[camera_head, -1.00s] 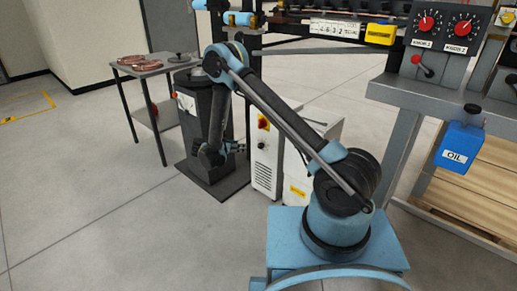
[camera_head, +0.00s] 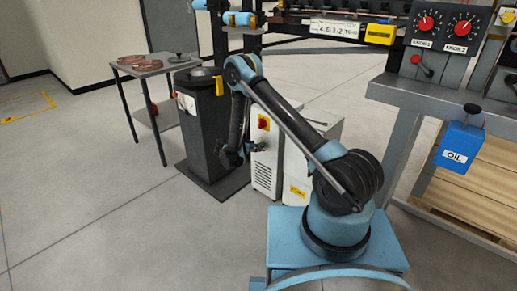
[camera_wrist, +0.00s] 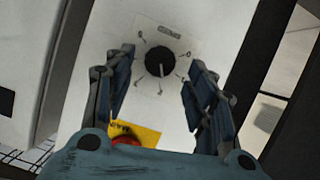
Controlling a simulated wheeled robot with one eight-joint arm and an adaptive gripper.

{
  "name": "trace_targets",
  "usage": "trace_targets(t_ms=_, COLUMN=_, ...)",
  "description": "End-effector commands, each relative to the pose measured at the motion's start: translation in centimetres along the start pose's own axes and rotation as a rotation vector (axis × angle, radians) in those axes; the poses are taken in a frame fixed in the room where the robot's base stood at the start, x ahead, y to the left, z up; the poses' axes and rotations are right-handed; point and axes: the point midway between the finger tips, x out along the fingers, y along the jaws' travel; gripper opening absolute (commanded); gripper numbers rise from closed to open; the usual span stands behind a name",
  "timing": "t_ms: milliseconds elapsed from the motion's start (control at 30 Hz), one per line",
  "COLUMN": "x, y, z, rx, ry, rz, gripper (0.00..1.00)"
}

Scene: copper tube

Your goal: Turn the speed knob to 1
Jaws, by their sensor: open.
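In the wrist view a round black knob (camera_wrist: 159,61) sits on a white panel (camera_wrist: 190,28). A ring of small marks surrounds it, too small to read surely. A pale pointer line on the knob points roughly down in that picture. My gripper (camera_wrist: 163,80) is open, with one finger to the left of the knob and one to the right. The fingers appear apart from the knob; the remaining distance is hard to tell. In the head view my gripper (camera_head: 233,157) is beside the white cabinet (camera_head: 266,160), and the knob's face is hidden there.
A red button (camera_wrist: 126,141) on a yellow label lies below the knob, partly behind my gripper. In the head view a dark pedestal (camera_head: 205,130) stands left of my arm. Two red dials (camera_head: 427,22) are on the machine at right. Open floor lies at left.

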Motion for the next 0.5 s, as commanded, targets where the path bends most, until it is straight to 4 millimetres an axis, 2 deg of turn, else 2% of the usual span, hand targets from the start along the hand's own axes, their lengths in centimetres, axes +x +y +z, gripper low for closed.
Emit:
trace_targets(t_ms=200, x=2.6, y=0.0, z=0.0, rx=0.0, ry=0.0, rz=0.0, gripper=0.51)
trace_targets(t_ms=500, x=3.4, y=0.0, z=0.0, rx=-0.001, ry=0.0, rz=0.0, gripper=0.51)
